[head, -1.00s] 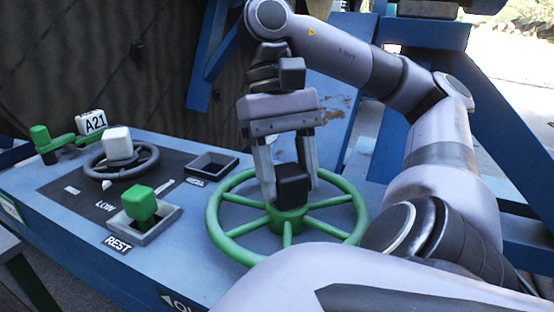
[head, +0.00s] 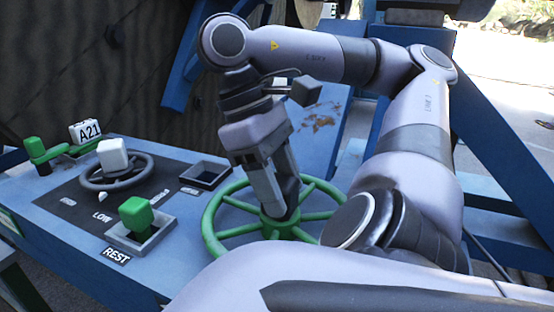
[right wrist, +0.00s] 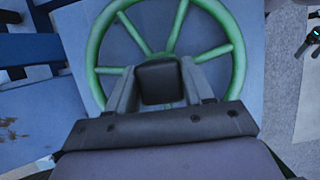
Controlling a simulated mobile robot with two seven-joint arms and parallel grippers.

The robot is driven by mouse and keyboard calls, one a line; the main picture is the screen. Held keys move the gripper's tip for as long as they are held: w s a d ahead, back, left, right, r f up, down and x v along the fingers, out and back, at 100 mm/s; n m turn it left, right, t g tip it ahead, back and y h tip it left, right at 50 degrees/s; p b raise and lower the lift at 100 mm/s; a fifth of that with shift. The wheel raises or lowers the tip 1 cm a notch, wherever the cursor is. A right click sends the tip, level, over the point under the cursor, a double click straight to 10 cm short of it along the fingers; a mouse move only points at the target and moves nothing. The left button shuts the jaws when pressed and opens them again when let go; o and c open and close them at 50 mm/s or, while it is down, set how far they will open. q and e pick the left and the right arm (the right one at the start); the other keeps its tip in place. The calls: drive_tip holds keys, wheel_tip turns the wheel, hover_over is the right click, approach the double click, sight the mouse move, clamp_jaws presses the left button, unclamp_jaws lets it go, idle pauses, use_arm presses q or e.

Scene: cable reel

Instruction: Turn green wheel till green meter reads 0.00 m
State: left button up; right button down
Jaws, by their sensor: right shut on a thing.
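The green spoked wheel (head: 209,228) lies on the blue console, partly covered by my right arm in the head view. It also shows in the right wrist view (right wrist: 239,66). My right gripper (head: 280,208) reaches down over the wheel's middle. Its fingers are shut on a black knob (right wrist: 160,84), one finger on each side, in front of the wheel's hub. My left gripper is in neither view. I see no green meter or readout in these frames.
Left of the wheel are a green-topped lever (head: 136,214) by the REST label, a dark wheel (head: 150,172) with a white knob, an empty square recess (head: 206,176), and a green crank (head: 38,150) by the A21 tag. Blue beams stand behind.

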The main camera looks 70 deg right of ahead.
idle(0.3)
drive_tip(key=c, duration=0.5)
unclamp_jaws()
drive_tip(key=shift+w+r+p, duration=0.15)
drive_tip(key=shift+r+p, duration=0.35)
drive_tip(key=shift+r, duration=0.1)
drive_tip(key=p+v, duration=0.2)
drive_tip(key=v, duration=0.2)
drive_tip(key=shift+w+r+p, duration=0.15)
drive_tip(key=shift+r+p, duration=0.15)
drive_tip(key=shift+p, duration=0.05)
drive_tip(key=shift+w+r, duration=0.25)
drive_tip(key=shift+r, duration=0.35)
drive_tip(key=shift+d, duration=0.1)
